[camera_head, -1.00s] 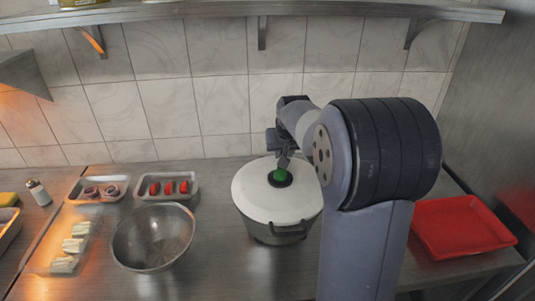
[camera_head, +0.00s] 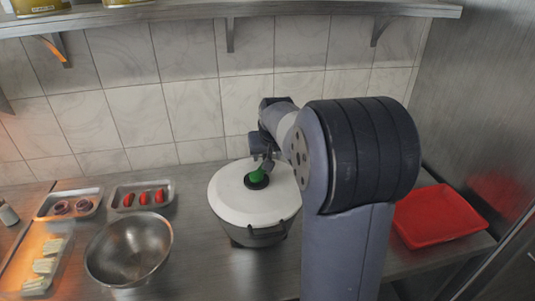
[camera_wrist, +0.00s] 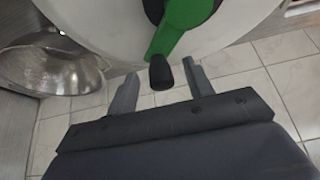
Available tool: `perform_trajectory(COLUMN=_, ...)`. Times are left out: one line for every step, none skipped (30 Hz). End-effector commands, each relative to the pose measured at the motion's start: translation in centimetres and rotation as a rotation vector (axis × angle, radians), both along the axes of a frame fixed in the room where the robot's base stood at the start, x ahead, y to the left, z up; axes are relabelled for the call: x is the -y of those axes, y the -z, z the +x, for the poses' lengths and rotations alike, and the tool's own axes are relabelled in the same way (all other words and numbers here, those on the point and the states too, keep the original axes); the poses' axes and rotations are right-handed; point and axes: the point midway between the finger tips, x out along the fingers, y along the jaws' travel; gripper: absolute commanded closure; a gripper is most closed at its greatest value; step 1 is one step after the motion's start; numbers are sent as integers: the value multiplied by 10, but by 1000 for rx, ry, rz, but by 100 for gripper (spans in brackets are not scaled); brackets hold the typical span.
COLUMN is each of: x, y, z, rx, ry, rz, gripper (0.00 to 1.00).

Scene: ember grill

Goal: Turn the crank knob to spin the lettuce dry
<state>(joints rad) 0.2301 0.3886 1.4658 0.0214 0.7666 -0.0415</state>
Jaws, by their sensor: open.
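The salad spinner is a grey pot with a white lid (camera_head: 228,200) on the counter. On the lid is a green crank (camera_head: 257,176). In the wrist view the green crank arm (camera_wrist: 175,35) ends in a black knob (camera_wrist: 160,72). The white lid (camera_wrist: 105,30) fills the top of that view. My gripper (camera_wrist: 162,80) is open, with one finger on each side of the black knob and a gap to each. I cannot tell how far the fingers are from the knob in depth. In the head view my gripper is small and partly hidden by my arm near the crank.
A steel bowl (camera_head: 130,250) stands left of the spinner. Two small trays, one with red items (camera_head: 144,198), one with round slices (camera_head: 72,206), lie behind it. A clear tray with pale pieces (camera_head: 46,262) is at far left. A red tray (camera_head: 438,216) lies right of my arm.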

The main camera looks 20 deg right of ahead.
Motion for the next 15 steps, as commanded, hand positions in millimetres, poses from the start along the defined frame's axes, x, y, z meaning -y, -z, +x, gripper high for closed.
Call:
perform_trajectory(x=0, y=-1, z=-1, rx=1, ry=0, rz=0, gripper=51)
perform_trajectory(x=0, y=-3, z=-1, rx=2, ry=0, rz=0, gripper=51)
perform_trajectory(x=-1, y=-5, z=-3, rx=3, ry=0, rz=-1, gripper=51)
perform_trajectory(x=-1, y=-8, z=-4, rx=3, ry=0, rz=-1, gripper=51)
perform_trajectory(x=-1, y=-12, z=-6, rx=4, ry=0, rz=-1, gripper=51)
perform_trajectory(x=-2, y=-17, z=-9, rx=5, ry=0, rz=-1, gripper=51)
perform_trajectory(x=-2, y=-22, z=-12, rx=5, ry=0, rz=-1, gripper=51)
perform_trajectory(x=-3, y=-27, z=-15, rx=6, ry=0, rz=-1, gripper=51)
perform_trajectory(x=-4, y=-34, z=-18, rx=7, ry=0, rz=-1, gripper=51)
perform_trajectory(x=-4, y=-40, z=-22, rx=8, ry=0, rz=-2, gripper=51)
perform_trajectory(x=-5, y=-45, z=-25, rx=7, ry=0, rz=-1, gripper=51)
perform_trajectory(x=-6, y=-53, z=-29, rx=7, ry=0, rz=-1, gripper=51)
perform_trajectory(x=-6, y=-58, z=-32, rx=6, ry=0, rz=-1, gripper=51)
perform_trajectory(x=-7, y=-63, z=-35, rx=6, ry=0, rz=-1, gripper=51)
perform_trajectory(x=-8, y=-69, z=-38, rx=7, ry=0, rz=-1, gripper=51)
